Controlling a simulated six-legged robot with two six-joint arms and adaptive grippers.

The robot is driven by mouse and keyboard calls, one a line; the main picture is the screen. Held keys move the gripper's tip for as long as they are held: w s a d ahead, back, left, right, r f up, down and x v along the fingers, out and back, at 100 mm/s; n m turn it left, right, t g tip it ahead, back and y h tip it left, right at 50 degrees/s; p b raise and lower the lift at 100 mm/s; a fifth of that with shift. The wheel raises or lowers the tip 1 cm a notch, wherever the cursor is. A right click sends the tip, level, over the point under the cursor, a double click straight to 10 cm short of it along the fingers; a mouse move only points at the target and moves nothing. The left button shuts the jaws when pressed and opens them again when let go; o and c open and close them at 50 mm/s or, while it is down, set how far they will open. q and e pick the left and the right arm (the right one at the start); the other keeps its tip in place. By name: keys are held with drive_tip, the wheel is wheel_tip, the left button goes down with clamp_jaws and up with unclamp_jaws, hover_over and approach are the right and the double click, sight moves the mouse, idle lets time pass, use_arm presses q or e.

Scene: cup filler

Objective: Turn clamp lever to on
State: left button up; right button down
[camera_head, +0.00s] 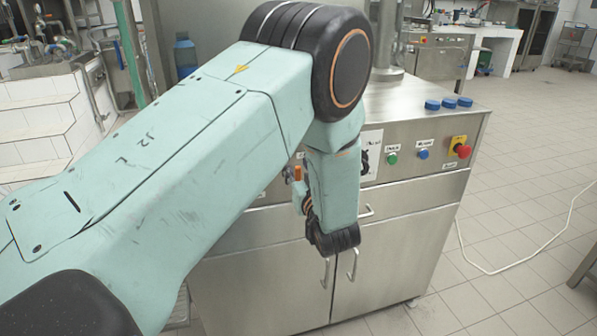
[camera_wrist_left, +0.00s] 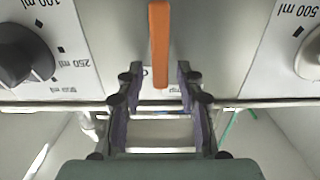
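The orange clamp lever (camera_wrist_left: 159,45) shows upright in the left wrist view, attached to the steel panel. Its lower end reaches between the fingertips of my left gripper (camera_wrist_left: 157,80). The fingers stand apart, one on each side of the lever, with a visible gap to both. A small orange part of the lever also shows in the head view (camera_head: 297,173), beside my left forearm. My left arm hides most of the panel around it there. A label under the lever is mostly covered, so its text is unreadable. My right gripper is in neither view.
A black dial (camera_wrist_left: 25,55) marked 100 ml and 250 ml sits left of the lever in the wrist view; a pale knob (camera_wrist_left: 312,55) sits right. The steel machine (camera_head: 400,230) has blue caps (camera_head: 449,103) on top and a red stop button (camera_head: 463,151).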

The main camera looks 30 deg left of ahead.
use_arm(q)
drive_tip(key=shift+a, duration=0.1)
drive_tip(key=shift+c, duration=0.4)
clamp_jaws()
